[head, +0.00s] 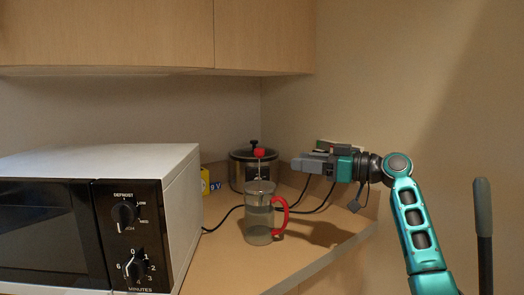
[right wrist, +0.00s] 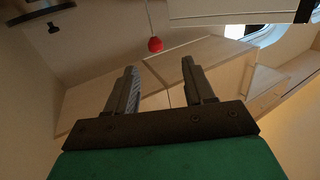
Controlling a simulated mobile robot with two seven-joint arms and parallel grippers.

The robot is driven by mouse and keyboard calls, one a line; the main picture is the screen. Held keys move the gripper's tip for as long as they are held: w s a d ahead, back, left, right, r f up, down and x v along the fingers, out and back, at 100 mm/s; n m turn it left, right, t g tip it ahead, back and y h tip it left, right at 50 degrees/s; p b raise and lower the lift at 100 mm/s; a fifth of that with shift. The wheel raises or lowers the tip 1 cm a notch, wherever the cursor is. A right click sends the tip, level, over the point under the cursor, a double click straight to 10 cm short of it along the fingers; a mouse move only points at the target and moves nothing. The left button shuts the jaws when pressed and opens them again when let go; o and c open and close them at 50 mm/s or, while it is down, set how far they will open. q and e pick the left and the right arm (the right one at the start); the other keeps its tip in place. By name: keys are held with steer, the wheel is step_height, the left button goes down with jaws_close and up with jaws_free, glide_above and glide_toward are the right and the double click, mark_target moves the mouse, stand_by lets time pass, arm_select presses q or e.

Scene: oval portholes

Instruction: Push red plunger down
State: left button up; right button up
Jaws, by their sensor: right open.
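The red plunger knob (head: 259,152) stands raised on a thin rod above the lid of a clear French press (head: 259,212) with a red handle. The press stands upright on the counter. My right gripper (head: 296,163) is to the right of the knob at about its height, pointing left, apart from it. In the right wrist view, the red knob (right wrist: 155,44) shows beyond the two fingers, and the open gripper (right wrist: 159,70) has nothing between its fingertips. My left gripper is not in view.
A white microwave (head: 150,165) fills the left of the counter (head: 225,270). Behind the press stand a dark-lidded glass pot (head: 238,172) and a yellow box (head: 205,181). Black cables lie near the press. Wooden cupboards (head: 265,38) hang above, and a wall is close on the right.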

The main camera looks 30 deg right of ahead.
mark_target(259, 148)
steer(key=x, duration=0.4)
steer(key=p+x, duration=0.1)
steer(key=x, duration=0.3)
steer(key=r+p+x, duration=0.1)
steer(key=x, duration=0.4)
steer(key=shift+w+d, duration=0.25)
steer(key=shift+d, duration=0.1)
jaws_close()
